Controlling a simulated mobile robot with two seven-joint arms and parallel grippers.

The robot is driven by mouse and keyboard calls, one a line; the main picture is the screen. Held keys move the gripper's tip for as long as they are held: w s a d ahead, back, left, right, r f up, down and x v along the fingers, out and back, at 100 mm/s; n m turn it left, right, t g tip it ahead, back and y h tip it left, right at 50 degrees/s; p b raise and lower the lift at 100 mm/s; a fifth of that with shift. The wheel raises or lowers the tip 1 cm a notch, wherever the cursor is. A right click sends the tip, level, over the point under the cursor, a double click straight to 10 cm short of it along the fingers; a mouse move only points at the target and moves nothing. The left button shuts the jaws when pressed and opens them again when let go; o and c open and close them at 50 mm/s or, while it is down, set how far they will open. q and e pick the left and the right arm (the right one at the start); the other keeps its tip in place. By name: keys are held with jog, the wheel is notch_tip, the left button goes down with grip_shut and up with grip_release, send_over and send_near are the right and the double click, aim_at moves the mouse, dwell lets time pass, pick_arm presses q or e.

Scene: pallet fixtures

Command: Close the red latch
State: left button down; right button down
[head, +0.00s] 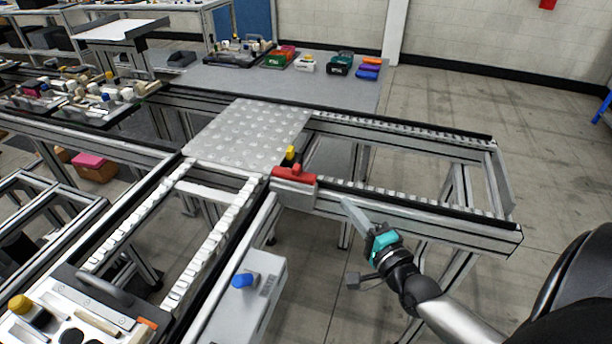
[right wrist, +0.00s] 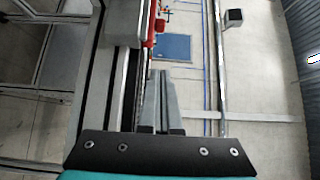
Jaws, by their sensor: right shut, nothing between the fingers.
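The red latch (head: 293,175) is a red bar on a grey bracket at the side of the conveyor rail, with a yellow-tipped knob (head: 290,153) just behind it. In the right wrist view the red latch (right wrist: 151,30) shows near the top, beyond the fingertips. My right gripper (head: 348,205) is shut and empty. It stands to the right of the latch, in front of the rail, and is apart from it. Its closed fingers (right wrist: 160,75) point toward the latch side. My left gripper is not in view.
A conveyor frame with a rail (head: 420,208) runs to the right behind my right gripper. A studded metal plate (head: 248,132) lies left of the latch. A grey box with a blue button (head: 243,281) stands in front. Open floor lies at the right.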

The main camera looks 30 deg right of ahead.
aim_at(284, 179)
jog(key=shift+w, duration=0.15)
jog(key=w, duration=0.8)
jog(key=w+a, duration=0.1)
jog(key=w, duration=0.2)
jog(key=shift+w+b, duration=0.35)
jog(key=shift+w, duration=0.05)
jog(key=shift+w+a, duration=0.45)
jog(key=shift+w, duration=0.05)
jog(key=w+a, duration=0.4)
jog(key=shift+w, duration=0.35)
jog(key=shift+w+a, duration=0.1)
